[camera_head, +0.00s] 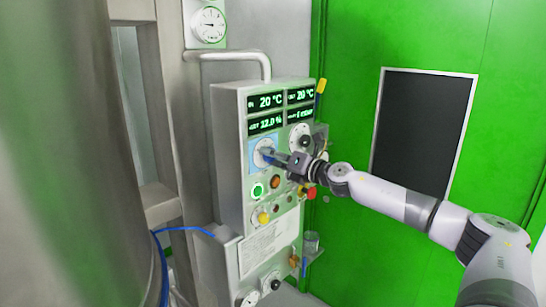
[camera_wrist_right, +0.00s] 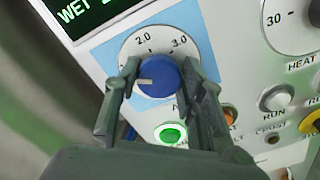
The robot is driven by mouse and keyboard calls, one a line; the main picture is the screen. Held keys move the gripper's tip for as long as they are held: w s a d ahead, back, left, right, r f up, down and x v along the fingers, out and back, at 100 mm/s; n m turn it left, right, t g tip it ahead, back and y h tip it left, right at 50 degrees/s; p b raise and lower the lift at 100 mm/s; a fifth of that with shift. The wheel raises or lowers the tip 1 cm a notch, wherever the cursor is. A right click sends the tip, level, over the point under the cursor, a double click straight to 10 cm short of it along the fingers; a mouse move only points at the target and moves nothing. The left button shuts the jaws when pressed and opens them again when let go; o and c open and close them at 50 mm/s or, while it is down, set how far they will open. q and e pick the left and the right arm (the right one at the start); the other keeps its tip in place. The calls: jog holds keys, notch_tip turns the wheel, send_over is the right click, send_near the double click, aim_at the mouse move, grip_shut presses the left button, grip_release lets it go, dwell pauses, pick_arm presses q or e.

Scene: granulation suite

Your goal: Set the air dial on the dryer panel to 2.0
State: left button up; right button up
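The air dial is a blue knob (camera_wrist_right: 158,75) on a round white scale (camera_wrist_right: 148,40) marked 2.0 and 3.0 in the right wrist view. Its pale pointer mark lies on the knob's left side, pointing left, counter-clockwise of the 2.0 label. It sits on a light-blue patch of the grey dryer panel (camera_head: 230,145). My right gripper (camera_head: 270,155) is at the dial, one finger on each side of the knob; in the right wrist view its fingertips (camera_wrist_right: 158,68) appear to touch the knob's sides. My left gripper is out of view.
A HEAT dial (camera_wrist_right: 291,20) and RUN button (camera_wrist_right: 276,98) are to the right of the air dial. A lit green button (camera_head: 257,190) and a red button (camera_head: 310,194) are below it. Green displays (camera_head: 266,102) are above. A large steel vessel (camera_head: 65,170) stands at left.

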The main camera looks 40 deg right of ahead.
jog(key=c, duration=0.6)
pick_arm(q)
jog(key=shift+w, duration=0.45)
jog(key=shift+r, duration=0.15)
pick_arm(e)
jog(key=shift+m, duration=0.4)
pick_arm(q)
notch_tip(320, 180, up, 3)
jog(key=p, duration=0.3)
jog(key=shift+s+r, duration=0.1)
pick_arm(e)
jog(key=m, duration=1.1)
jog(key=shift+f, duration=0.1)
pick_arm(q)
jog(key=shift+p, duration=0.3)
pick_arm(e)
jog(key=o, duration=1.1)
jog(key=shift+o, duration=0.2)
